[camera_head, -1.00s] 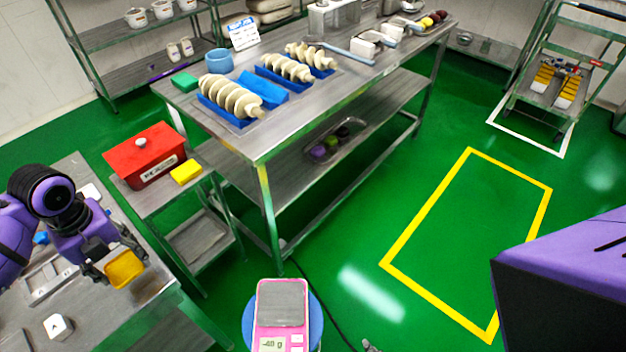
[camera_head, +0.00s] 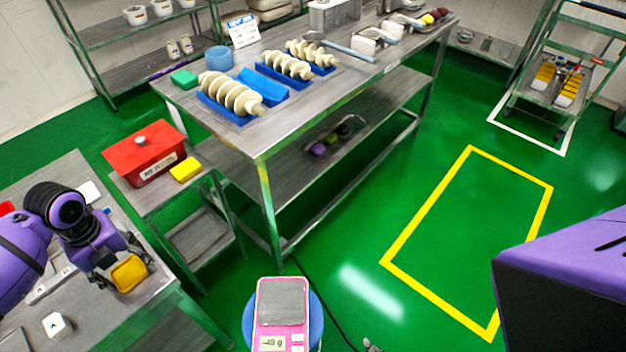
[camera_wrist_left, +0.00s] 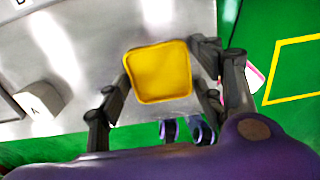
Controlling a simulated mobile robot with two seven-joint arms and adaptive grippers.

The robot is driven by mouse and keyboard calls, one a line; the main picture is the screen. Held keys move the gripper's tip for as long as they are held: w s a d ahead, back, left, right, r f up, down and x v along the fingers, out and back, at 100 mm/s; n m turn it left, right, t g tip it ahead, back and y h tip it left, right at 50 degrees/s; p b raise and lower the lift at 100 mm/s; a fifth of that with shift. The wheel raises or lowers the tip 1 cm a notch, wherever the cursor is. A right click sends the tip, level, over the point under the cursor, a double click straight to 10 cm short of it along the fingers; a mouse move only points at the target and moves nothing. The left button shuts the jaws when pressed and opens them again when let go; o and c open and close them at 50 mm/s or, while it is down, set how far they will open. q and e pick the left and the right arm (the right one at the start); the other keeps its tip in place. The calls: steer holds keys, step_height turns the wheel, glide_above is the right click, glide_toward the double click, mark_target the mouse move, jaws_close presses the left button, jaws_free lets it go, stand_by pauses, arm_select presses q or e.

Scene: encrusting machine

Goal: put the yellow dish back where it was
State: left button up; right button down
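The yellow dish (camera_head: 130,273) is a small square dish with rounded corners, over the left grey table. My left gripper (camera_head: 117,272) has its fingers on either side of the dish and appears shut on it. In the left wrist view the dish (camera_wrist_left: 160,71) lies between the fingers, its open top facing the camera. I cannot tell whether its underside touches the table. Of my right arm a purple and black part shows at the right. A small grey piece at the bottom edge may be my right gripper's tip; its state is unclear.
The left table (camera_head: 88,310) carries a white block marked A (camera_head: 57,325). A side stand holds a red box (camera_head: 145,153) and a yellow block (camera_head: 186,169). A pink scale (camera_head: 282,302) stands on a blue stool. A steel table (camera_head: 270,138) carries screw-shaped parts. Green floor is free at right.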

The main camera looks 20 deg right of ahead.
mark_target(131, 274)
arm_select(q)
steer(key=shift+o, duration=0.7)
arm_select(e)
steer(key=shift+w, duration=0.2)
arm_select(q)
steer(key=shift+r, duration=0.2)
step_height(131, 274, up, 12)
arm_select(e)
steer(key=shift+w+a+r, duration=0.2)
steer(key=shift+w+r, duration=0.05)
steer(key=shift+r, duration=0.05)
steer(key=shift+s, duration=0.25)
